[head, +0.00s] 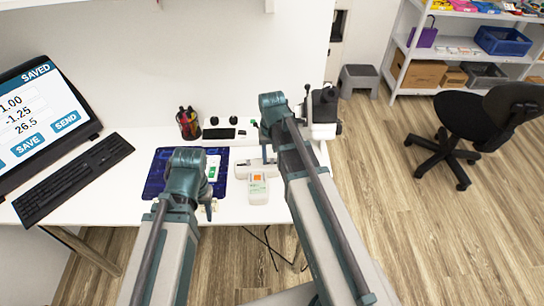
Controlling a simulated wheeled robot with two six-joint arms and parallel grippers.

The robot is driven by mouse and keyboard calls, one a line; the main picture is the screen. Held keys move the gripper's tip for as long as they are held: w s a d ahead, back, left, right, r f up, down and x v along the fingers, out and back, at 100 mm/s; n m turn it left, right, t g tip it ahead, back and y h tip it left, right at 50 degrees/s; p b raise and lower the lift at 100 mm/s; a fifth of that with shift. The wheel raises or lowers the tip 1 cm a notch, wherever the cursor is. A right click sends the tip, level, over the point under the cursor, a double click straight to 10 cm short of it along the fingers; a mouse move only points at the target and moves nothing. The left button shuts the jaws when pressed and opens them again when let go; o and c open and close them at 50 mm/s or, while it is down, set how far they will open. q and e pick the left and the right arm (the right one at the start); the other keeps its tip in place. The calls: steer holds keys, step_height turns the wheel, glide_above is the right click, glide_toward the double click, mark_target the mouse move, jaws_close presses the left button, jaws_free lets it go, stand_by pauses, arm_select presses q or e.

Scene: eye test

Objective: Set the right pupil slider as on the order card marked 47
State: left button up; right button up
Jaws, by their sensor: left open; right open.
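A low white device with two black round knobs and a dark window (224,133) stands at the back of the white table; I cannot make out a right pupil slider on it. A white-and-green card (213,168) lies on the blue mat (155,178); its number is too small to read. My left gripper (209,204) is mostly hidden behind its arm, over the mat's front right edge; it is open. My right gripper (267,150) is largely hidden behind its arm, near a small white unit (250,170); it is open.
A white handheld device with an orange part (258,188) lies near the front edge. A keyboard (75,178) and screen (35,120) reading SAVED are left.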

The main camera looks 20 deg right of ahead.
mark_target(272, 160)
arm_select(q)
steer(key=shift+r, duration=0.1)
arm_select(e)
steer(key=shift+r, duration=0.15)
arm_select(q)
step_height(272, 160, up, 14)
steer(key=p, duration=1.3)
steer(key=shift+p, duration=0.4)
arm_select(e)
step_height(272, 160, up, 14)
steer(key=shift+f, duration=0.2)
arm_select(q)
steer(key=shift+f, duration=0.25)
